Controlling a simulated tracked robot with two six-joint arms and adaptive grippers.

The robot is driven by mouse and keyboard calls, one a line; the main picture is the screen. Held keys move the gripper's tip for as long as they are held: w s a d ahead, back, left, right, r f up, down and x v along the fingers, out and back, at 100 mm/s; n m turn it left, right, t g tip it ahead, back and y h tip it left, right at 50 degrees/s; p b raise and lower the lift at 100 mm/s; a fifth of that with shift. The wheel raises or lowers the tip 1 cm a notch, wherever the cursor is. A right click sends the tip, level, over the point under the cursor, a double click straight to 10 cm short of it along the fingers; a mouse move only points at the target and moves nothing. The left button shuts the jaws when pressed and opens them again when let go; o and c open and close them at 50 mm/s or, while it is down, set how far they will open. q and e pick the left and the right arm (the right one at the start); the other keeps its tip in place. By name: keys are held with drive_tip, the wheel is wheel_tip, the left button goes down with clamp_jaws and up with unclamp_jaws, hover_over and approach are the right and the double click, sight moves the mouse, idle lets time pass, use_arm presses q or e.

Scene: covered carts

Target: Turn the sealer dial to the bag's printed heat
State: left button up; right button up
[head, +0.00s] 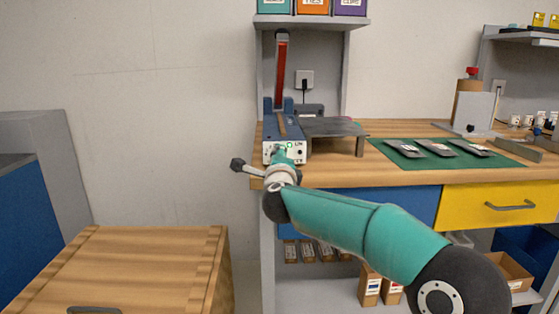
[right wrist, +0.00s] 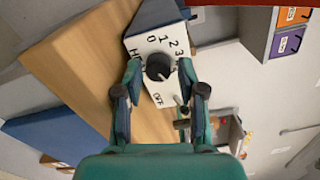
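The sealer (head: 284,127) is a blue unit with a white front panel and a raised red arm, at the left end of the bench. In the right wrist view its white panel (right wrist: 165,93) shows 0, 1, 2, 3 and OFF around a black dial (right wrist: 158,66). The dial's pointer direction is unclear. My right gripper (right wrist: 159,68) is open, its fingers on either side of the dial with gaps visible. In the head view it is at the panel. Several dark bags (head: 437,148) with small white labels lie on a green mat (head: 503,164); their print is too small to read. My left gripper is out of view.
A grey plate stand (head: 335,128) adjoins the sealer on the right. A shelf with teal, orange and purple bins (head: 312,7) hangs above. A wooden-topped cart (head: 130,265) stands at front left.

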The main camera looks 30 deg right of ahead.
drive_tip(key=shift+a+f, duration=0.15)
drive_tip(key=shift+f, duration=0.2)
drive_tip(key=shift+s+a, duration=0.3)
drive_tip(key=v, duration=0.7)
drive_tip(key=shift+d+r, duration=0.2)
drive_tip(key=shift+r, duration=0.05)
drive_tip(key=shift+s, duration=0.15)
